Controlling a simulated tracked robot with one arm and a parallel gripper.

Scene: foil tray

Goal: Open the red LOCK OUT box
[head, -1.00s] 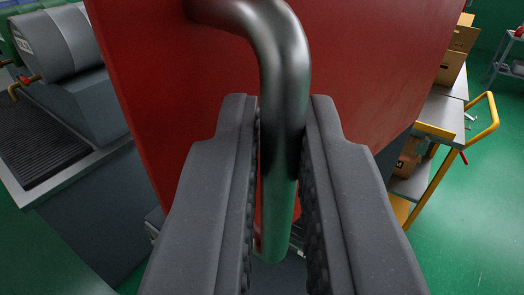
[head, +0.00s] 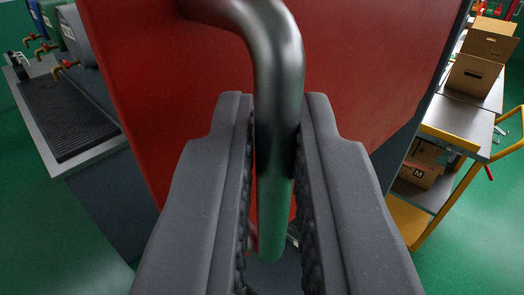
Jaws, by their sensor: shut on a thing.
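The red box's panel (head: 360,70) fills the upper middle of the head view, tilted in the picture. A bent metal handle (head: 278,50) comes off it at the top and runs down between the fingers. My gripper (head: 276,130) is shut on the handle, with one dark grey finger on each side of it. No lettering shows on the red panel. The panel's lower part is hidden behind the fingers.
A grey bench with a black grate (head: 68,118) and taps stands at the left. At the right, a yellow-framed cart (head: 436,205) and a worktop carry cardboard boxes (head: 480,75). Green floor (head: 480,235) is clear at the lower right.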

